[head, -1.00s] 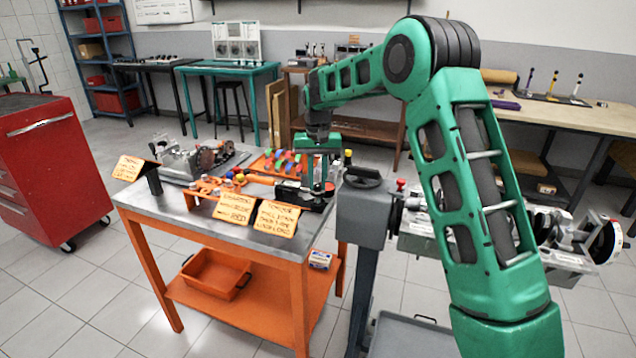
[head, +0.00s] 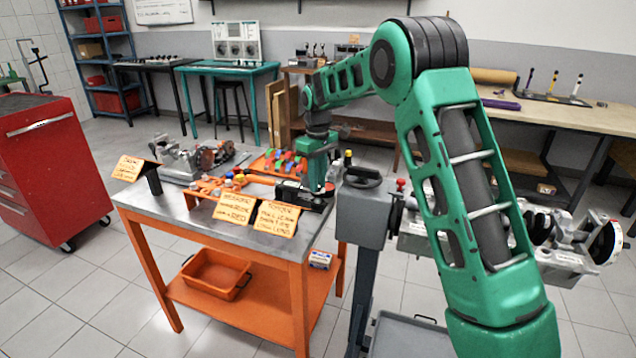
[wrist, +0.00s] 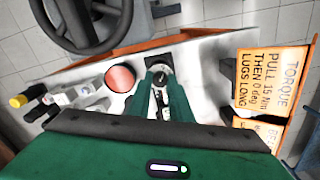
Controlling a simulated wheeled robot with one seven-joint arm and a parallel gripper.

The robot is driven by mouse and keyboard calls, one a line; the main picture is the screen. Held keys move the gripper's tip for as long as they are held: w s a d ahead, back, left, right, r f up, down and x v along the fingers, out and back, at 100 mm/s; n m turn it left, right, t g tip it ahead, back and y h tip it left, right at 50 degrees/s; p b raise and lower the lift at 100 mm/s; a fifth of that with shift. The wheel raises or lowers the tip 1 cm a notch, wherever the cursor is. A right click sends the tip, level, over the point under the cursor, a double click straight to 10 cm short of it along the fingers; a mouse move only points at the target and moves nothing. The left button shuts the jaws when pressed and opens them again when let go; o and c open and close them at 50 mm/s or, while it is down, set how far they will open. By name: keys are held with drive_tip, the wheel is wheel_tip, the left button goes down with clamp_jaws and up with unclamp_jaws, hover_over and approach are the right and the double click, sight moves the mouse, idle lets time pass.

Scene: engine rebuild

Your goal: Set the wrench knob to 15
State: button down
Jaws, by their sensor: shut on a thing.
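The wrench knob (wrist: 159,72) is a small dark and silver dial in the wrist view, between the two green fingertips. My gripper (wrist: 160,85) is shut on it from above. The knob's number and pointer are too small to read. In the head view my gripper (head: 318,187) is down at the right front corner of the orange table, over a dark device (head: 300,195). The gripper body hides the knob there. An orange note (wrist: 272,82) beside it reads "TORQUE PULL 15 Nm THEN 0 deg LUGS LONG".
A red round disc (wrist: 120,78) lies just left of the knob in the wrist view. A black handwheel (head: 362,177) on a grey stand is close to the table's right side. An orange rack (head: 220,186) with coloured parts and an engine assembly (head: 190,160) stand to the left.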

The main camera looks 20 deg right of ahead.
drive_tip(key=shift+n, duration=0.5)
drive_tip(key=c, duration=1.6)
unclamp_jaws()
drive_tip(key=shift+w+r, duration=0.1)
drive_tip(key=shift+r, duration=5.25)
drive_tip(key=shift+d, duration=0.1)
